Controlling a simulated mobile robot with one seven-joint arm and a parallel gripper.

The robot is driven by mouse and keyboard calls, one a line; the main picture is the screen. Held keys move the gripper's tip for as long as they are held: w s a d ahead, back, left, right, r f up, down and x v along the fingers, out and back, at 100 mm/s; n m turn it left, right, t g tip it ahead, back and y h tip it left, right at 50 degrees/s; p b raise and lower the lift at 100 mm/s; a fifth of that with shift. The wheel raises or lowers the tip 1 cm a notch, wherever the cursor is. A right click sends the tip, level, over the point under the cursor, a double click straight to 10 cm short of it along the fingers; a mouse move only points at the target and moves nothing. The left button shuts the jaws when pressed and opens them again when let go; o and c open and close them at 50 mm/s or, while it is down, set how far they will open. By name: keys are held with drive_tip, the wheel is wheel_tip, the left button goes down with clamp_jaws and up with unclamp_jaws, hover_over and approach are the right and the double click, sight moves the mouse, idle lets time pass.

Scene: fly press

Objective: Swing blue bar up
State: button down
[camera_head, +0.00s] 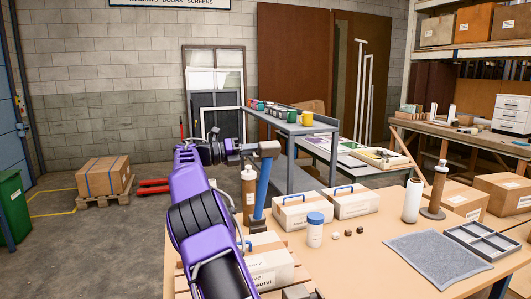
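The blue bar (262,188) stands near the left front of the wooden table, nearly upright and leaning slightly right at its top. A grey-brown block (269,148) sits at its upper end. Its lower end meets a dark part near the front white box. My purple arm rises from the bottom of the picture and bends right at the top. My gripper (246,149) is level with the block, just left of it. It looks very near the block, but I cannot tell whether it touches. The fingers are too small to show whether they are open or shut.
White boxes with blue handles (297,212), a blue-lidded jar (314,231) and a brown bottle (248,190) stand near the bar. A grey mat (437,258) and divided tray (490,241) lie at right. A grey raised shelf (290,124) stands behind. The table's middle front is clear.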

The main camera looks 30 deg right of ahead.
drive_tip(key=shift+w+f, duration=0.2)
drive_tip(key=shift+w, duration=0.15)
idle(0.3)
drive_tip(key=c, duration=0.9)
unclamp_jaws()
drive_tip(key=shift+w, duration=0.1)
drive_tip(key=shift+r, duration=0.1)
drive_tip(key=shift+v, duration=3.7)
